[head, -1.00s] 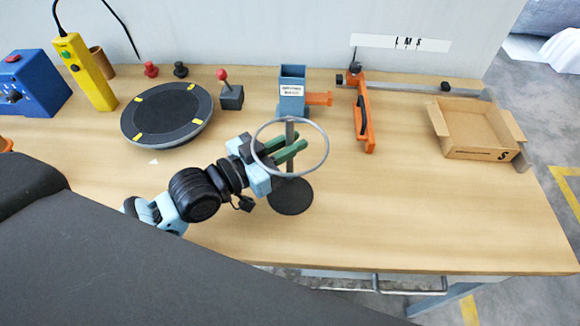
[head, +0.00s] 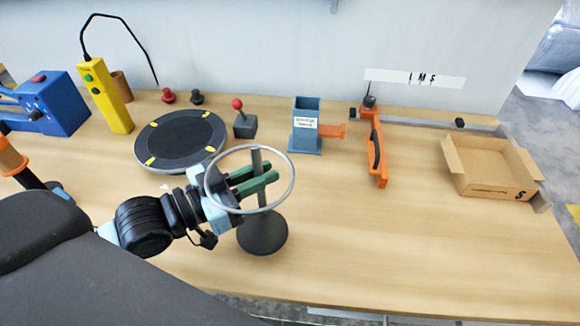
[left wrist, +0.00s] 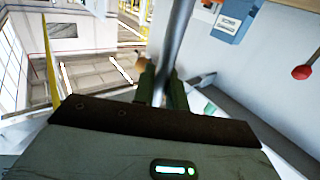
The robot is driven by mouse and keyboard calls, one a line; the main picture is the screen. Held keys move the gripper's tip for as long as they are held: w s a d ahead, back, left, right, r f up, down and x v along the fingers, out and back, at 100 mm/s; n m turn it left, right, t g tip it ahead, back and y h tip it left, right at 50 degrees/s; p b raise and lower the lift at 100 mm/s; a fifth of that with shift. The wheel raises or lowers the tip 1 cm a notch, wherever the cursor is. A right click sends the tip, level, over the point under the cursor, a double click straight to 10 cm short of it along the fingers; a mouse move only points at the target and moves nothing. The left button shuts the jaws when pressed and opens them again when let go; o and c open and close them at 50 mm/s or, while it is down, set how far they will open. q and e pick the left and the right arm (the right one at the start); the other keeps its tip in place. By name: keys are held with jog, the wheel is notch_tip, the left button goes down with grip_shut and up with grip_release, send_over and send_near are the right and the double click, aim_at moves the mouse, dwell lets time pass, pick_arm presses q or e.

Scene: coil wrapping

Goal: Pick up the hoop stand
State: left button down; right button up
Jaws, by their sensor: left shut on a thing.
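The hoop stand has a thin grey ring (head: 211,201) on a dark post and a round dark base (head: 262,236). It stands upright near the front middle of the table in the head view. My left gripper (head: 267,174) has its green fingers inside the ring's outline and is shut on the post. In the left wrist view, the grey post (left wrist: 178,42) runs up between the fingers (left wrist: 162,88). I cannot tell whether a gap lies under the base. My right gripper is not in view.
A black turntable (head: 181,140) with yellow marks lies left of the stand, and a red-knobbed joystick (head: 244,124) behind it. A blue dispenser (head: 306,132), an orange clamp-like tool (head: 376,150) and an open cardboard box (head: 490,168) stand to the right. The table's front right is clear.

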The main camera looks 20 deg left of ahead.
pick_arm(q)
jog(key=p+v, duration=0.1)
jog(key=v, duration=0.7)
jog(key=shift+w+a+r+p, duration=0.3)
jog(key=shift+a+r, duration=0.1)
jog(key=shift+r, duration=0.1)
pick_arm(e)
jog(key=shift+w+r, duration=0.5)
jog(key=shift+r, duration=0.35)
